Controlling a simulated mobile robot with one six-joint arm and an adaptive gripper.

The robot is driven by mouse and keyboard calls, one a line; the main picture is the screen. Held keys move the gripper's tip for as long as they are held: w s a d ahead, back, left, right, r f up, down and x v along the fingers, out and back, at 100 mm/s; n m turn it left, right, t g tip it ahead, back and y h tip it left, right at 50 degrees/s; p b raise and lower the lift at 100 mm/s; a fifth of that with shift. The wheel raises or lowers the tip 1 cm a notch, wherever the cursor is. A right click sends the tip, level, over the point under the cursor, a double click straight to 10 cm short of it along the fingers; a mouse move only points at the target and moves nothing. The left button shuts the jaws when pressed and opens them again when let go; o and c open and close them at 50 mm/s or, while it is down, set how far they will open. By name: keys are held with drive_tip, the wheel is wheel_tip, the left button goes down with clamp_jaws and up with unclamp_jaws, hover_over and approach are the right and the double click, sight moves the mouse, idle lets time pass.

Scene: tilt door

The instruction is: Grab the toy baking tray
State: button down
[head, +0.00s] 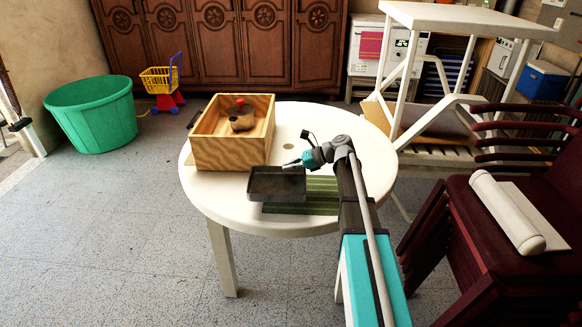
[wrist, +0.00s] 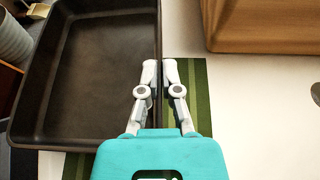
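The toy baking tray is a dark, shallow rectangular pan (head: 277,184) near the front edge of the white round table. In the wrist view the tray (wrist: 85,75) fills the left side, its right rim running up between my fingers. My gripper (head: 288,164) is at the tray's far right rim in the head view. In the wrist view my gripper (wrist: 161,68) has its two fingertips close together, one on each side of that rim, and looks shut on it. The tray looks roughly level, over a green striped mat (head: 322,190). I cannot tell whether it is clear of the mat.
The white table (head: 335,118) also holds a wooden box (head: 232,153) with a brown pot (head: 242,117) inside, close behind the tray. Dark red chairs (head: 485,225) stand at the right. A green tub (head: 95,112) is at the left. The floor in front is free.

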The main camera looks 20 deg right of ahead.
drive_tip(key=shift+r+p, duration=2)
drive_tip(key=shift+r, duration=0.4)
